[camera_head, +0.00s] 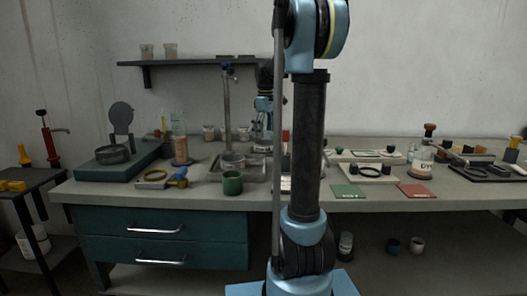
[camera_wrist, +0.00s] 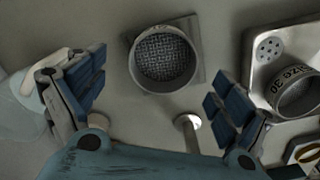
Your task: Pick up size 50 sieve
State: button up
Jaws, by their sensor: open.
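In the wrist view, a round metal sieve (camera_wrist: 162,60) with a visible mesh sits on a square grey plate (camera_wrist: 199,49), ahead of and between my fingers. No size marking is readable on it. In the head view a grey ring (camera_head: 233,160) lies on the bench, and my arm hides part of the area.
A pale bottle-like object (camera_wrist: 20,110) is by the left finger.

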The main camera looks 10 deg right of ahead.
aim_at(265, 143)
jog(key=shift+s+f, duration=0.15)
jog(key=shift+f, duration=1.25)
jog(key=shift+s+f, duration=0.1)
jog(key=shift+f, duration=1.25)
jog(key=c, duration=1.2)
